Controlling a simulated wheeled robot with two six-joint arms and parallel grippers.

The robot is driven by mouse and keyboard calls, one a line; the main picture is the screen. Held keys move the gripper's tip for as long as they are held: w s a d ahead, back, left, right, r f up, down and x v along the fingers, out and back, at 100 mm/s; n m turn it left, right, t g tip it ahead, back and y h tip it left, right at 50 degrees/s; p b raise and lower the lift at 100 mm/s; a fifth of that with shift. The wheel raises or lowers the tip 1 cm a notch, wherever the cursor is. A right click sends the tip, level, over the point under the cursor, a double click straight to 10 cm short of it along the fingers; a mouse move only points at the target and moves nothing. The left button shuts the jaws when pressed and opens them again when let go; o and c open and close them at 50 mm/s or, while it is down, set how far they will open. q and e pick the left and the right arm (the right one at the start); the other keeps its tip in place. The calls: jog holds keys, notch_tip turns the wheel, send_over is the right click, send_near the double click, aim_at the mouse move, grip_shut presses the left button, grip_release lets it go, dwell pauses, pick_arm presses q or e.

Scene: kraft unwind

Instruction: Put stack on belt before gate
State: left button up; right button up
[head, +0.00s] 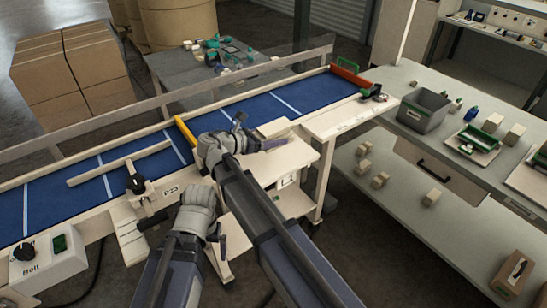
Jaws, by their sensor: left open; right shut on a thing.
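The blue belt (255,108) runs from lower left to upper right. A yellow bar, which looks like the gate (187,131), crosses it near the middle. My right gripper (256,132) is at the belt's near edge, to the right of the gate, shut on a pale block-like thing, apparently the stack (273,128). The gripper partly covers it, and I cannot tell whether it touches the surface below. My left gripper (190,215) is open, lower and nearer than the belt; its own wrist hides much of it.
A pale wooden bar (118,163) lies over the belt left of the gate. A black knob (136,184) stands at the near rail. A control box (50,262) is at lower left. A bench (410,115) with a grey bin (424,110) stands right. A red end stop (351,75) closes the far end.

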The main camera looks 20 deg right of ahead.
aim_at(273, 156)
jog(key=shift+f+b, duration=2.1)
jog(key=shift+f, duration=0.55)
jog(key=shift+f, duration=0.2)
jog(key=o, duration=1.5)
jog(key=shift+r, duration=0.1)
